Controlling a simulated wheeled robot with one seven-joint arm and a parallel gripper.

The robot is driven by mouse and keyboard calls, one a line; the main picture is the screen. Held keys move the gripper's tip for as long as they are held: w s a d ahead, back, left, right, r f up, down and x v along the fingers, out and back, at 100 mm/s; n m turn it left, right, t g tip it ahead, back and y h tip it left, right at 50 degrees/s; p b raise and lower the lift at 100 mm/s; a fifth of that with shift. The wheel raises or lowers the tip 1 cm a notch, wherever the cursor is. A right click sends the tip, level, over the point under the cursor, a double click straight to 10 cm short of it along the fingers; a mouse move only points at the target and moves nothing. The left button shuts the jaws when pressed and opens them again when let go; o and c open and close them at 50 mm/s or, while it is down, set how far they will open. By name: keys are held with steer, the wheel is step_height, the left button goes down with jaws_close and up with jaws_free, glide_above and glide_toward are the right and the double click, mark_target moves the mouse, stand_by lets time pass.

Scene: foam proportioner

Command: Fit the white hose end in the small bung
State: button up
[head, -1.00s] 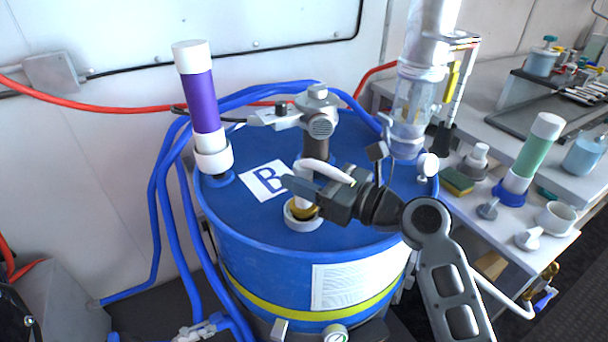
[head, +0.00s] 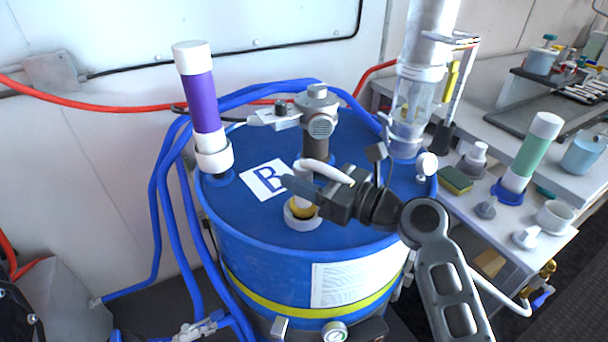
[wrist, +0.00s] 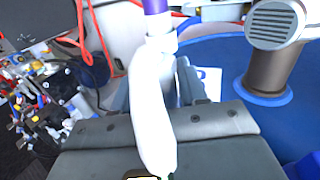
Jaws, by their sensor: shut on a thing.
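My gripper (head: 306,190) is shut on the white hose (head: 328,172), which arches over the jaws. In the wrist view the hose (wrist: 150,110) runs as a thick white tube between the fingers. The small bung is a pale ring (head: 303,222) with a brass-yellow centre, on the top of the blue drum near its front. The gripper is just above and beside it. A white piece shows below the fingers over the bung. The jaws partly hide it, and I cannot tell whether the hose end is in the bung or above it.
A grey pump head on a dark post (head: 318,125) stands close behind the gripper. A purple tube with white ends (head: 200,100) stands at the drum's left edge, and a clear cylinder (head: 410,100) at its back right. A cluttered bench (head: 480,215) is at right.

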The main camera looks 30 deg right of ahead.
steer(key=shift+f+b, duration=0.3)
steer(key=shift+f, duration=0.2)
steer(key=o, duration=1)
steer(key=shift+f, duration=0.1)
steer(key=shift+p+v, duration=1.3)
steer(key=shift+v, duration=4.2)
steer(key=shift+s, duration=0.1)
